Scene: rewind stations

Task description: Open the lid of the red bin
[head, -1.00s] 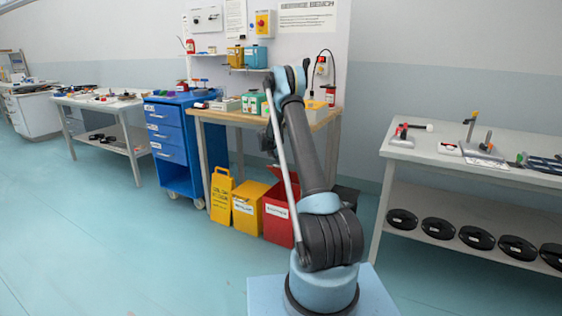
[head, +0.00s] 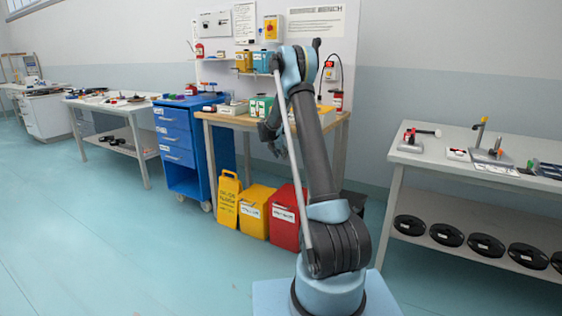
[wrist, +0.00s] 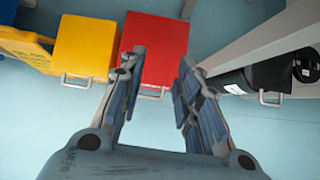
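The red bin (head: 284,222) stands on the floor in front of the wooden bench, with a white label on its front. My arm hides part of its right side in the head view. In the wrist view its red lid (wrist: 160,35) looks flat and shut, with a pale handle (wrist: 152,95) at its near edge. My gripper (wrist: 161,57) is open and empty; its two fingers are spread over the lid and appear apart from it. In the head view my gripper (head: 276,148) hangs above the bins, partly behind my arm.
A yellow bin (head: 255,213) stands close left of the red bin, with a yellow floor sign (head: 228,200) beyond it. A black bin (wrist: 270,75) and a bench leg (wrist: 260,40) are on the right. The floor in front is clear.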

